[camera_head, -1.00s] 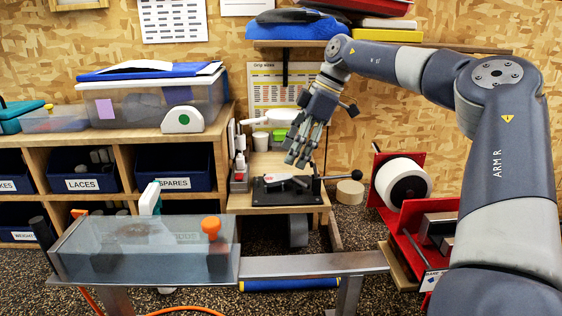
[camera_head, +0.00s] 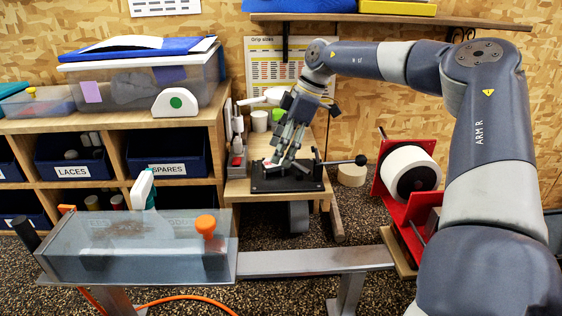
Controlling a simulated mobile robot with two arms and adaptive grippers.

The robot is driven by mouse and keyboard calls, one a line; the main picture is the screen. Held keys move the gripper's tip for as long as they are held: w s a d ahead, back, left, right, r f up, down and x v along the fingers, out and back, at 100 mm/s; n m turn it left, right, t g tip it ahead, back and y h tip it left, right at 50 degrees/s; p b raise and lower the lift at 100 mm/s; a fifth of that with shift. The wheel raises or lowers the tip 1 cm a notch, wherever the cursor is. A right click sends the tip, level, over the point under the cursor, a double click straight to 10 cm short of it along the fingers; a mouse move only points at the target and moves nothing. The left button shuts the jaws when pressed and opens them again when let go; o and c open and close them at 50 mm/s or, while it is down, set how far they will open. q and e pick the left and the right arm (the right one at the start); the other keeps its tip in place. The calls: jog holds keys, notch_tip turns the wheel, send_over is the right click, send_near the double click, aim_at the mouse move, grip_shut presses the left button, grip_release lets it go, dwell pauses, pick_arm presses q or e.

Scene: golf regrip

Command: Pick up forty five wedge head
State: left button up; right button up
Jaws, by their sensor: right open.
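A small pale piece with a red mark (camera_head: 267,162), which may be the forty five wedge head, shows on a black clamp fixture (camera_head: 262,184) on the small wooden bench. It is mostly hidden behind my fingers, and I cannot read any number on it. My right gripper (camera_head: 282,162) points down over the fixture with its fingers apart, close to the pale piece. I cannot tell whether the fingers touch it. My left gripper is not in view.
The fixture's lever with a black knob (camera_head: 361,160) sticks out to the right, near a round wooden block (camera_head: 351,174). A red stand with a white roll (camera_head: 409,173) is further right. A clear tank (camera_head: 140,252) stands in front left. Cups (camera_head: 260,120) stand behind the gripper.

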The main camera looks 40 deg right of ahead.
jog(key=shift+p+x, duration=0.3)
jog(key=shift+x, duration=0.75)
jog(key=shift+w+f, duration=0.25)
jog(key=shift+f, duration=0.2)
jog(key=shift+a, duration=0.1)
jog(key=c, duration=1.1)
jog(key=shift+r, duration=0.1)
